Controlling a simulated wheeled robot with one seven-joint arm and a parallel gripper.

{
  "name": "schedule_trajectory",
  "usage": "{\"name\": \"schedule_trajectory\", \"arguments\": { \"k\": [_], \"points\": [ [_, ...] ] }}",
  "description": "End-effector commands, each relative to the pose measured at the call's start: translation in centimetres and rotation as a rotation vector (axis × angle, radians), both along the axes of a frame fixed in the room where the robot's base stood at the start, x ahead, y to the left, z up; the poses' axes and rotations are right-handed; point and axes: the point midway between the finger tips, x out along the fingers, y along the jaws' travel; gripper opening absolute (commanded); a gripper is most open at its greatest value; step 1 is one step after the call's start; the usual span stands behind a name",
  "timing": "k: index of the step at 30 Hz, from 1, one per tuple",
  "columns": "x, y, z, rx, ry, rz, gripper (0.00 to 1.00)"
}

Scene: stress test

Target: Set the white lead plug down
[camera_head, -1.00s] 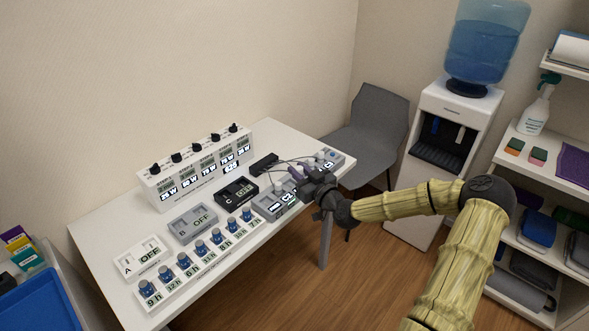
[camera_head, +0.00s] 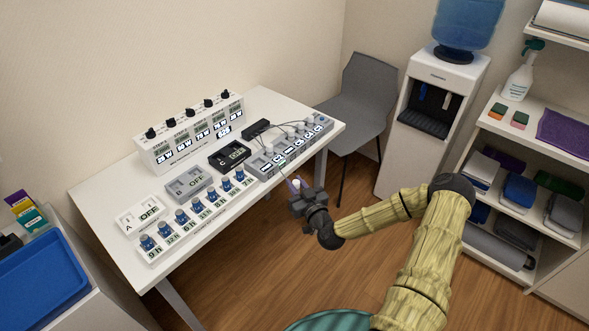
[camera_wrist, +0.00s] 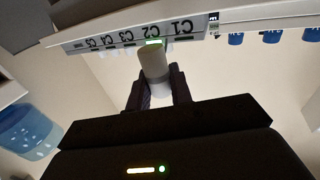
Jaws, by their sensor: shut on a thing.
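My gripper (camera_head: 298,187) is shut on the white lead plug (camera_wrist: 153,62), a pale cylinder between the two dark fingers in the wrist view. In the head view the plug (camera_head: 297,183) shows small at the fingertips, just off the table's front edge. The grey socket panel (camera_head: 265,173) lies on the table behind it, with sockets labelled C1, C2 and on. In the wrist view the panel (camera_wrist: 100,43) spans the top, and the plug's far end overlaps its edge below the C2 label. I cannot tell whether they touch.
The white table (camera_head: 110,185) also holds a white dial box (camera_head: 190,150), a black unit C (camera_head: 228,157), a grey unit (camera_head: 187,187), unit A (camera_head: 135,220) and a row of blue knobs. Thin leads run from a black block (camera_head: 256,128). A grey chair (camera_head: 358,105) stands behind.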

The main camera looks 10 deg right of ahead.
Motion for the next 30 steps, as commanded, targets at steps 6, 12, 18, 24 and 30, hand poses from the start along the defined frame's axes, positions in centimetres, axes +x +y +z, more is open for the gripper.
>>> {"name": "schedule_trajectory", "arguments": {
  "k": [6,12,18,24,30],
  "points": [
    [-3.7,0.4,-5.3,0.004,0.01,-0.085,0.0],
    [-8.9,1.0,-10.3,0.0,0.012,-0.187,0.0],
    [-11.5,1.3,-12.0,-0.004,0.009,-0.235,0.0],
    [-11.6,1.2,-12.1,-0.006,0.008,-0.238,0.0],
    [-11.5,1.2,-12.1,-0.006,0.008,-0.239,0.0]
  ]
}}
